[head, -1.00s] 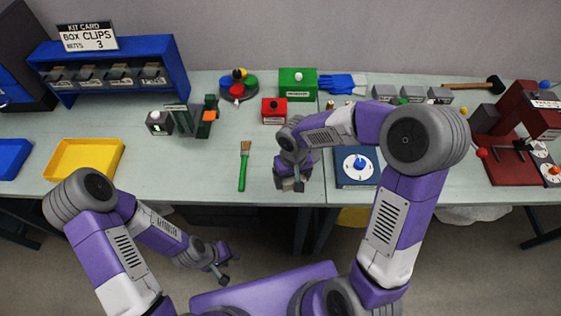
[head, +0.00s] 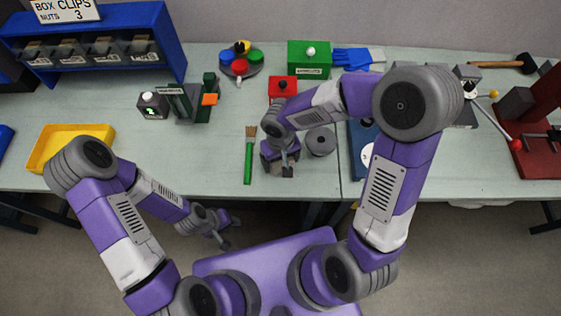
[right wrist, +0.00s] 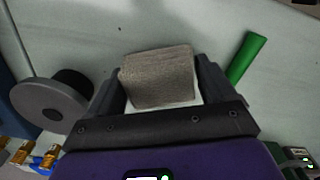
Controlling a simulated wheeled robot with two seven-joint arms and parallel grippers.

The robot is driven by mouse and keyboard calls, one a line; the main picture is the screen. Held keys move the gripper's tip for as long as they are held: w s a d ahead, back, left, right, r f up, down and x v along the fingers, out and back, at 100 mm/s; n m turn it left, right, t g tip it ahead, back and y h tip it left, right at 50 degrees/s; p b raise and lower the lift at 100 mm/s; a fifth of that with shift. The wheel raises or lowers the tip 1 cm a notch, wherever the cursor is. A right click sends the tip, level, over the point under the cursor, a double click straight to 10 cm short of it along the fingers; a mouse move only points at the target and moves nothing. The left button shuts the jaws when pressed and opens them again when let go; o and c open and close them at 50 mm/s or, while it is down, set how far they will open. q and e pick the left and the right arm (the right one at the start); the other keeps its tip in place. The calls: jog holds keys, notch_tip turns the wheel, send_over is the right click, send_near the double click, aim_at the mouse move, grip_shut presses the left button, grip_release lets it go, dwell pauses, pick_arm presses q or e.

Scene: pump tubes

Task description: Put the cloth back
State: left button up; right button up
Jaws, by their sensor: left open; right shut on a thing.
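The cloth (right wrist: 158,78) is a small grey-brown woven piece between the fingers of my right gripper (right wrist: 160,92) in the right wrist view. That gripper is shut on it. In the head view my right gripper (head: 281,168) is over the front part of the table, just right of the green-handled brush (head: 249,157). The cloth is mostly hidden by the gripper there. My left gripper (head: 224,228) is open and empty, low in front of the table edge.
A grey spool-like round part (head: 320,141) stands right of my right gripper; it also shows in the wrist view (right wrist: 50,103). A red box (head: 283,87) is behind. A yellow tray (head: 111,131) lies at the left. Table between tray and brush is clear.

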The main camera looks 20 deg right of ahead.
jog(key=shift+f, duration=0.7)
jog(key=shift+f, duration=0.1)
jog(key=o, duration=0.9)
jog(key=shift+o, duration=0.2)
notch_tip(320, 180, up, 12)
jog(key=p, duration=0.3)
